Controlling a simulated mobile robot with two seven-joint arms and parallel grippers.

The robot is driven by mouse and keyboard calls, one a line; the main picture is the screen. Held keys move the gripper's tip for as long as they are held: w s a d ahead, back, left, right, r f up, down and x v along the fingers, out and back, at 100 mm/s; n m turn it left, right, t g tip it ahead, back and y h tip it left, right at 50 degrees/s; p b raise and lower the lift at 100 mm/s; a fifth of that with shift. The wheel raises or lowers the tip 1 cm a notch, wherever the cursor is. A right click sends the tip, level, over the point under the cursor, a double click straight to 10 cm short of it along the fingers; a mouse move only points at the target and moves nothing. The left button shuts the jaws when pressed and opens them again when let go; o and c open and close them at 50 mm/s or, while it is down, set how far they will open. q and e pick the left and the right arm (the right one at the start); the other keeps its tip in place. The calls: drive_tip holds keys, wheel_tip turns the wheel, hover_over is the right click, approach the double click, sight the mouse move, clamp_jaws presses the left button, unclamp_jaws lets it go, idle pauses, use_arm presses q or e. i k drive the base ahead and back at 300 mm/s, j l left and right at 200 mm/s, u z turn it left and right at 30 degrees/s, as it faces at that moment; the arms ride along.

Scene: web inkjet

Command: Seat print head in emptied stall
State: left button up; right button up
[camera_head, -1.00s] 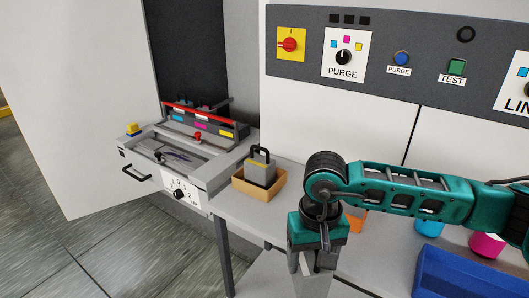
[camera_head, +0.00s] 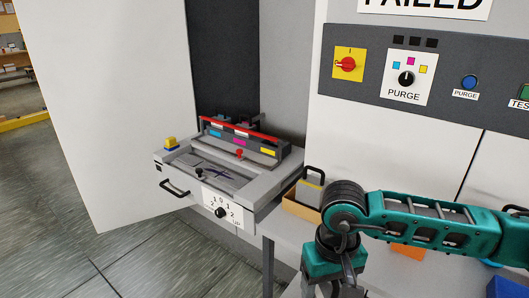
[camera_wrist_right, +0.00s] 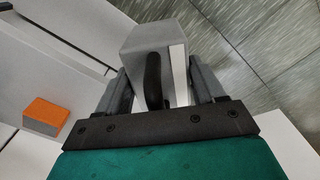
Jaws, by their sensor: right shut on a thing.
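My right gripper (camera_wrist_right: 160,82) is shut on a grey print head (camera_wrist_right: 158,38) with a black handle and a pale strip along one side. In the head view my right gripper (camera_head: 346,287) is at the bottom edge, to the right of and lower than the carriage, and the held head is out of frame. The pulled-out carriage (camera_head: 262,190) has a row of stalls with cyan, magenta and yellow labels (camera_head: 240,143) under a red bar (camera_head: 238,128). I cannot tell which stall is empty. My left gripper is not in view.
Another grey block with a black handle (camera_head: 311,188) sits in a tan tray (camera_head: 298,208), partly behind my right arm. An open white cabinet door (camera_head: 110,110) stands left of the carriage. An orange block (camera_wrist_right: 47,115) lies on the bench. Open floor lies in front.

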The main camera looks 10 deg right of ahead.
sight(241, 207)
drive_tip(key=i+j, duration=0.2)
drive_tip(key=j, duration=0.15)
drive_tip(key=i+j+z, duration=0.1)
drive_tip(key=j, duration=0.3)
drive_tip(key=i+j+z, duration=0.15)
drive_tip(key=i+j, duration=0.5)
drive_tip(key=i, duration=0.15)
